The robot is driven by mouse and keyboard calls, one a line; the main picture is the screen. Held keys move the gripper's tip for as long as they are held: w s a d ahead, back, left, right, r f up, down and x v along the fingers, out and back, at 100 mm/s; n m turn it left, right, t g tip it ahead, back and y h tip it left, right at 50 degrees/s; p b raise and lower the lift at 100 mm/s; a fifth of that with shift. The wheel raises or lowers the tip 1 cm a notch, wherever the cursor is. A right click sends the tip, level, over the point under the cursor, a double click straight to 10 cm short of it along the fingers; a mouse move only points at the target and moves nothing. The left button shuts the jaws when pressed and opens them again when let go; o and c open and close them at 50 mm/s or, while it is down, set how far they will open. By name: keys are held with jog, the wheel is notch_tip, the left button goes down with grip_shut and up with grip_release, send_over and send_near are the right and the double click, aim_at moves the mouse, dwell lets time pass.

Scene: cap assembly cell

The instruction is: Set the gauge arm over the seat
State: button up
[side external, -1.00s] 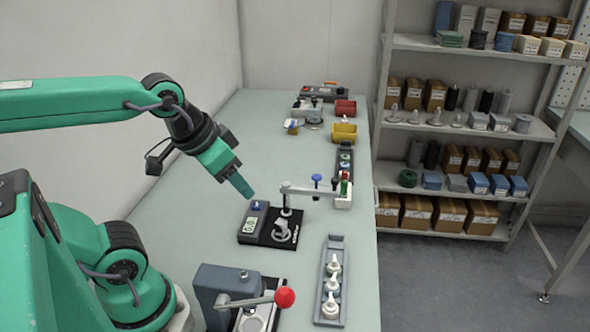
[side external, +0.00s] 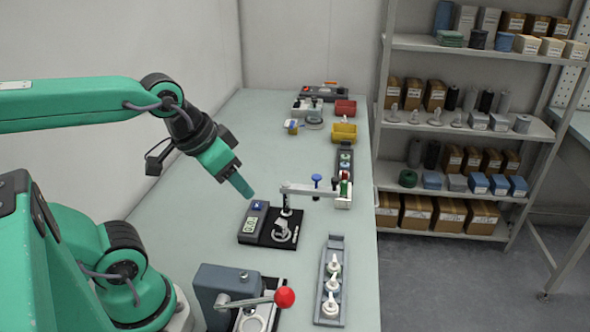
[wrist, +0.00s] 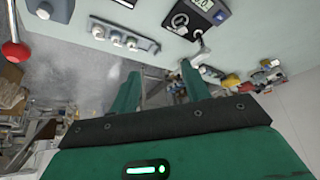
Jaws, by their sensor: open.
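The gauge stands mid-bench in the side view, with a black base (side external: 262,240), a grey display unit (side external: 252,222) and a thin post. Its pale gauge arm (side external: 300,188) reaches from the post to the right, past the base's edge, with a blue knob (side external: 316,180) on top. The seat (side external: 284,231) is on the base, and the arm is not over it. The base also shows at the top of the wrist view (wrist: 188,20). My gripper (wrist: 160,88) is open and empty, above the bench left of the gauge post and apart from it.
A grey tray (side external: 322,311) with several white-topped parts lies at the front right. A press with a red ball handle (side external: 285,298) stands in front. Behind the gauge arm's far end is a dark rack (side external: 344,160). Yellow (side external: 344,134) and red bins (side external: 345,107) stand farther back. The left bench is clear.

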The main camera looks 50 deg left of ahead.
jog(key=shift+c, duration=0.7)
jog(key=w+a+r+m+g, duration=0.1)
jog(key=w+r+m+g, duration=0.25)
jog(key=w, duration=0.95)
jog(key=m+g, duration=0.2)
jog(key=m, duration=0.4)
send_over(336, 179)
jog(key=shift+n, duration=0.25)
jog(key=shift+a+f, duration=0.1)
jog(key=shift+f, duration=3.4)
jog(key=shift+f, duration=0.15)
jog(key=shift+f, duration=3.75)
